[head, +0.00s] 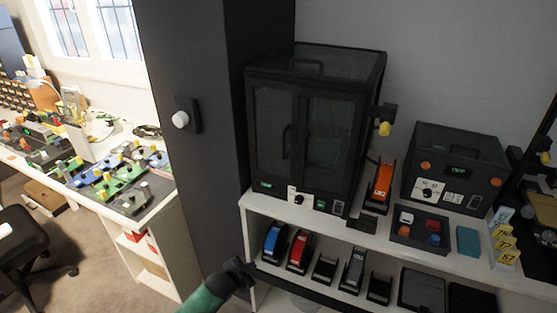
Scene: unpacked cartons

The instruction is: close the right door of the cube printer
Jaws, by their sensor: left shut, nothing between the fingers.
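The cube printer (258,78) is a tall black cabinet with dark glass front doors, standing on the white shelf unit. Its left door (270,135) looks flush with the front and has a dark vertical handle. Its right door (333,138) is a dark glass panel on the right half; I cannot tell whether it is fully shut or slightly ajar. My left gripper (240,271), dark on a green arm, is shut and empty. It shows in front of the shelf unit, below and left of the printer, apart from the doors. My right gripper is not in view.
A white shelf unit (258,207) carries an orange device (380,183), a black box machine (458,165) and a tray (407,237). Several small devices fill the lower shelf. A dark tall cabinet (205,60) with a white knob stands left of the printer.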

